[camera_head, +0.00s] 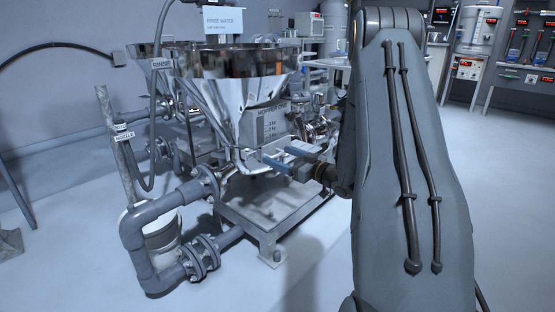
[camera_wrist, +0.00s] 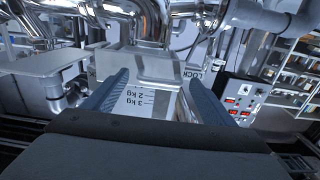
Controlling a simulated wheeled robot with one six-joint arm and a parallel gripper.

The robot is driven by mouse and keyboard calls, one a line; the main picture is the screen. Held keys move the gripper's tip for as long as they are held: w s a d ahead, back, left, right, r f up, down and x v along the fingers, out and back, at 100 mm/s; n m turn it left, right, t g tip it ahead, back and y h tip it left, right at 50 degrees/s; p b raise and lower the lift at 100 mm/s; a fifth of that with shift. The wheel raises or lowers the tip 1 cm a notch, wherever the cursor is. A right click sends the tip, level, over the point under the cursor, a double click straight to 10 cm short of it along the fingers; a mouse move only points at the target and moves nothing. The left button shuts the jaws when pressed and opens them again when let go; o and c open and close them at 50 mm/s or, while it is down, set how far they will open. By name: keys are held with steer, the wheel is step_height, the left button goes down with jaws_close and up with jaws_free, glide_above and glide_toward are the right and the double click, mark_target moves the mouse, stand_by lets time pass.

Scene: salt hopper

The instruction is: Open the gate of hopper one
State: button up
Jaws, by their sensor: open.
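A shiny metal hopper (camera_head: 235,85) with a conical body stands left of centre in the head view. A grey plate lettered "HOPPER" (camera_head: 272,122) with a kg scale is beside its lower cone; its number is not readable. My gripper (camera_head: 277,156) is open beside the hopper's lower outlet, with nothing seen between the fingers. In the wrist view my gripper (camera_wrist: 159,78) has its two blue-grey fingers wide apart, with the upside-down kg scale plate (camera_wrist: 145,98) beyond them. A label reading "LOCK" (camera_wrist: 194,73) shows near the right fingertip. I cannot clearly make out the gate or its handle.
A metal stand (camera_head: 270,210) is under the hopper. Thick grey pipes (camera_head: 150,235) and a white bucket (camera_head: 163,232) are at the lower left. A control panel with red displays (camera_wrist: 240,100) is at right in the wrist view. The floor at the right is clear.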

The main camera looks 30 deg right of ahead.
steer(key=shift+x, duration=0.85)
steer(key=c, duration=1.5)
steer(key=p+v, duration=0.4)
steer(key=v, duration=0.2)
steer(key=shift+s+d, duration=0.1)
steer(key=shift+s, duration=0.15)
steer(key=o, duration=1.5)
